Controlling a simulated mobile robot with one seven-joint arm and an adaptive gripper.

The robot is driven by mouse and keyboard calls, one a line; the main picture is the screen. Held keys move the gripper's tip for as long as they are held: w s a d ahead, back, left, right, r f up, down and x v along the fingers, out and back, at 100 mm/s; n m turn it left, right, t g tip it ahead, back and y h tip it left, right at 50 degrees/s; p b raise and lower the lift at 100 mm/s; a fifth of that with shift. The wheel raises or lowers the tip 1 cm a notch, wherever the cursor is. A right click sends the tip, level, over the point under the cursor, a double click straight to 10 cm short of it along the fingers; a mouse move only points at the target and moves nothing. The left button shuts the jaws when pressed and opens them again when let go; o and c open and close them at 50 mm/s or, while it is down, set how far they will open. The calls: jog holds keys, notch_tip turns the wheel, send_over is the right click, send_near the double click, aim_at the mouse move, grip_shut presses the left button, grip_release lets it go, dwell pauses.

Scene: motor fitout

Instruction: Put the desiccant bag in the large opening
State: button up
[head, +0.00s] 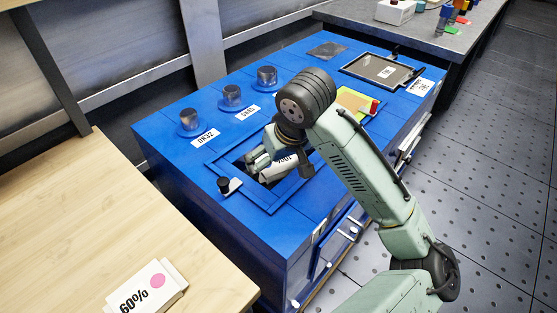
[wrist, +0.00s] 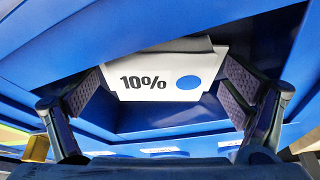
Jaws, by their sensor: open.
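A white packet marked 10% with a blue dot (wrist: 160,80) sits in the large square opening of the blue cabinet; it looks like the desiccant bag. In the head view the packet (head: 281,169) shows partly beneath my gripper (head: 272,160). In the wrist view my gripper (wrist: 162,92) is open, with one finger at each side of the packet. I cannot tell whether the fingers touch it. The opening's blue frame (head: 226,171) shows around it in the head view; its far part is hidden by my arm.
A white box marked 60% with a pink dot (head: 147,288) lies on the wooden table (head: 60,220). Several grey round knobs (head: 232,96) stand on the cabinet behind the opening. A framed dark panel (head: 377,70) is farther back.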

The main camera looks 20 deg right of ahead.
jog(key=v, duration=1.2)
jog(key=shift+r+p, duration=0.2)
jog(key=shift+p, duration=0.1)
